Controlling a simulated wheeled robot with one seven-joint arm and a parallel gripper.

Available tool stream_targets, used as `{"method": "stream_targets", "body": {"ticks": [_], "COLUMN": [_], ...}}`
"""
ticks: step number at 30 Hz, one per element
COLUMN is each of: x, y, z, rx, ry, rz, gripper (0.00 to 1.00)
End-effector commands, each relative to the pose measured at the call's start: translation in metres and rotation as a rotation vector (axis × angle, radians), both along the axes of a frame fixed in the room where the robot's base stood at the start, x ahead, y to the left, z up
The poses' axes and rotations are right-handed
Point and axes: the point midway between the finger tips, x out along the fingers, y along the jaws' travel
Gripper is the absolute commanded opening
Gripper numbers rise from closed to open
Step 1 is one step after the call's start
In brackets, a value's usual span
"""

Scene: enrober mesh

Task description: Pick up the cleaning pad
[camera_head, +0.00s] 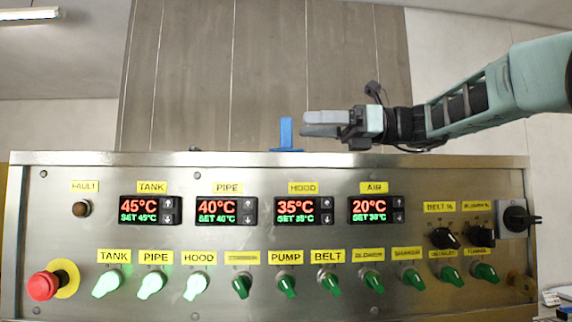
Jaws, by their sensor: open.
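A blue object (286,133), which looks like the cleaning pad, stands at the top edge of the machine's panel. It shows an upright block and a thin, wider blue base at its foot; its lower part is largely hidden by the panel edge. My gripper (306,124) comes in from the right, roughly level, with its grey fingers pointing left at the upright block. The fingers are open and appear empty, just right of the block. They are seen from the side, so I cannot tell whether the block is between them or how far apart they are in depth.
The steel control panel (330,170) fills the lower view, with temperature displays, green knobs and a red emergency button (42,286) at the lower left. A tall grey panelled surface (260,70) rises behind. The space above the blue object looks clear.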

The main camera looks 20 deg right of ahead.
Motion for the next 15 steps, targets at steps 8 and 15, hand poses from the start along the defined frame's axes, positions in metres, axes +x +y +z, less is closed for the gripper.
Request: {"method": "stream_targets", "body": {"ticks": [8, 15], "x": [0.007, 0.02], "y": [0.017, 0.053], "z": [-0.01, -0.009], "rx": [0.0, 0.0], "ry": [-0.001, -0.001], "rz": [0.002, 0.003], "gripper": [0.8, 0.8]}}
